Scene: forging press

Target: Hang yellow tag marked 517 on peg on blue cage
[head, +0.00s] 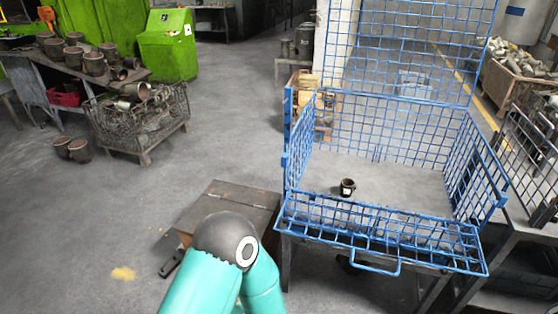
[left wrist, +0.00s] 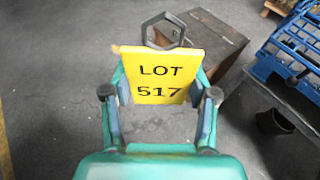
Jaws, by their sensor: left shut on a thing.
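My left gripper (left wrist: 160,88) is shut on the yellow tag (left wrist: 158,70), one finger at each side edge. The tag faces the wrist camera and reads LOT 517. A grey metal loop (left wrist: 163,22) stands up from its top edge. The blue cage (head: 378,222) stands on a dark table at the right of the head view, with its front panel folded down. Part of the cage (left wrist: 290,50) shows at the upper right of the wrist view, apart from the tag. In the head view the left gripper and tag are hidden.
A small dark cup (head: 347,187) sits inside the cage. A brown wooden box (head: 238,200) stands on the floor left of the cage. A wire basket of parts (head: 140,118) is farther left. Open grey floor lies between.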

